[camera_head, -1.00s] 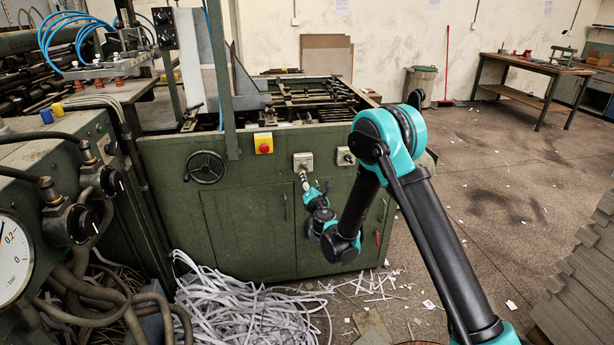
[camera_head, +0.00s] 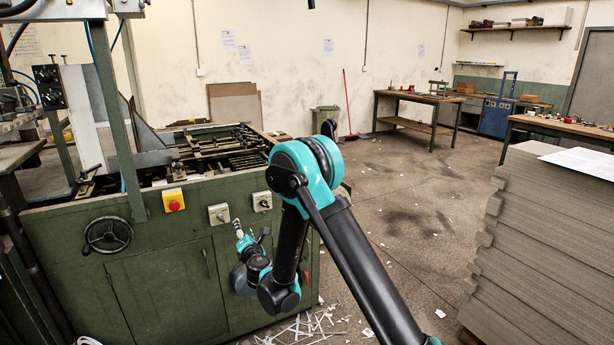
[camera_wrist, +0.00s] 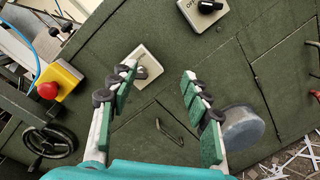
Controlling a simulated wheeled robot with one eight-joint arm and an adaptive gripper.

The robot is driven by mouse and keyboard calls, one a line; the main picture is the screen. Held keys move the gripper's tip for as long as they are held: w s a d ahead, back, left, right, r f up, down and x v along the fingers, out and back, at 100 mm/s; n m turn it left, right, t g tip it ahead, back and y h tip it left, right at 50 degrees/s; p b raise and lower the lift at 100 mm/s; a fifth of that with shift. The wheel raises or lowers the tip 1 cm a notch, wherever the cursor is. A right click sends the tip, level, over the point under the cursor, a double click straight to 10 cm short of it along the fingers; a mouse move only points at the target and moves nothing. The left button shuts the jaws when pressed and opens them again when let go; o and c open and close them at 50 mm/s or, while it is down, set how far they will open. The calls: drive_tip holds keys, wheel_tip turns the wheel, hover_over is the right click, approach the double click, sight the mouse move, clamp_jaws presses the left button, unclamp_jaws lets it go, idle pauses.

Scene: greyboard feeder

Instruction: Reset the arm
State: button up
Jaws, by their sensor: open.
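My teal and black arm reaches toward the front of the green machine (camera_head: 165,285). My gripper (camera_wrist: 158,95) is open in the wrist view, with its two green-padded fingers apart and nothing between the pads. The fingers point at the machine's front panel, close to a light switch plate (camera_wrist: 146,66) that the left finger partly covers. In the head view the gripper (camera_head: 237,226) is small and sits just below the switch plates, partly hidden behind my arm's wrist. I cannot tell whether it touches the panel.
A red button on a yellow box (camera_head: 173,200) and a handwheel (camera_head: 107,235) stick out from the machine front. A tall stack of grey boards (camera_head: 545,245) stands at the right. Open floor with scraps (camera_head: 410,230) lies between. Workbenches (camera_head: 420,100) stand at the back.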

drive_tip(key=w+d+r+m+h, duration=0.1)
drive_tip(key=d+r+m+h, duration=0.15)
drive_tip(key=d, duration=0.45)
drive_tip(key=w+d+r+m+h, duration=0.1)
drive_tip(key=d+m+h, duration=0.1)
drive_tip(key=d+m, duration=0.35)
drive_tip(key=w+d+r+m+h, duration=0.1)
drive_tip(key=d+r+m+h, duration=0.1)
drive_tip(key=d, duration=0.6)
drive_tip(key=s+d+m+g+h, duration=0.2)
drive_tip(key=s+d+m, duration=0.15)
drive_tip(key=d, duration=0.45)
drive_tip(key=s+d+m+g+h, duration=0.1)
drive_tip(key=s+d+m+g, duration=0.2)
drive_tip(key=d, duration=0.5)
drive_tip(key=s+d+f+m+g, duration=0.2)
drive_tip(key=s+d+m, duration=0.1)
drive_tip(key=s, duration=0.6)
drive_tip(key=s+d+f+m+g+y, duration=0.1)
drive_tip(key=s+d+f+m+g, duration=0.1)
drive_tip(key=s+m, duration=0.4)
drive_tip(key=s+d+f+m+g, duration=0.2)
drive_tip(key=s+d+f+m, duration=0.2)
drive_tip(key=s, duration=0.9)
drive_tip(key=shift+s+d+m+g+y, duration=0.35)
drive_tip(key=shift+d+m, duration=0.3)
drive_tip(key=shift+d, duration=0.55)
